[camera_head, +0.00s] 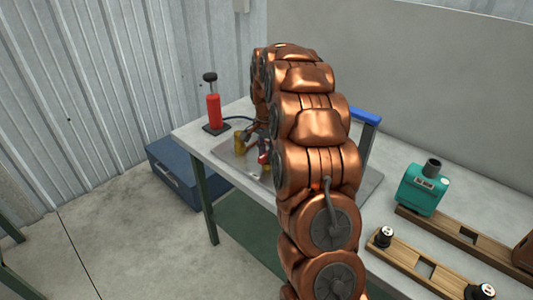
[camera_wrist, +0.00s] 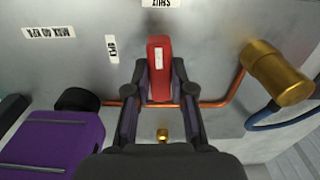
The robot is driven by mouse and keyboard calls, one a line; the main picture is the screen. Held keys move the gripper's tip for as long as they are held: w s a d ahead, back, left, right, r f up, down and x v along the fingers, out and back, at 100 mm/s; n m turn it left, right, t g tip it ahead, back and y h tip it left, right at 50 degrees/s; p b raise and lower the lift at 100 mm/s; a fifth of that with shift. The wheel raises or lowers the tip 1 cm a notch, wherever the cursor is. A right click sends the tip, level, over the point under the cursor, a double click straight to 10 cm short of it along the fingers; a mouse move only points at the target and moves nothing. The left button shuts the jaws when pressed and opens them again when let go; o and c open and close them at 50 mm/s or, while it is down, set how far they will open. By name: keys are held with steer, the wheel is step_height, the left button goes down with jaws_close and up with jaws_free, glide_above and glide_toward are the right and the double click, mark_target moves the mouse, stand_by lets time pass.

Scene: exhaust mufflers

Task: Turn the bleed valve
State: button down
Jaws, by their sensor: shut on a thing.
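The red valve handle (camera_wrist: 159,55), with a white mark on its face, is in the middle of the wrist view, in front of a grey metal panel (camera_wrist: 215,35). My gripper (camera_wrist: 160,72) has one finger on each side of the handle and is shut on it. A copper pipe (camera_wrist: 215,104) runs across behind the fingers. A small brass fitting (camera_wrist: 163,134) shows between them, nearer my palm. In the head view, a bit of red (camera_head: 264,157) shows beside my copper-coloured arm, which hides most of the panel and the gripper.
A large brass cylinder (camera_wrist: 277,75) with a blue hose (camera_wrist: 280,120) is right of my gripper; a purple block (camera_wrist: 50,145) is left. In the head view, a red hand pump (camera_head: 214,110) stands on the table, and a teal device (camera_head: 423,188) and wooden racks (camera_head: 430,268) lie to the right.

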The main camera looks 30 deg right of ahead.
steer(key=n+b, duration=0.2)
steer(key=n, duration=0.1)
steer(key=shift+f+n, duration=0.15)
steer(key=shift+n, duration=0.25)
steer(key=n+b, duration=0.2)
steer(key=n, duration=0.2)
steer(key=n+b, duration=0.1)
steer(key=n, duration=0.4)
steer(key=shift+r+n, duration=0.2)
steer(key=shift+n, duration=2)
steer(key=c, duration=1)
jaws_free()
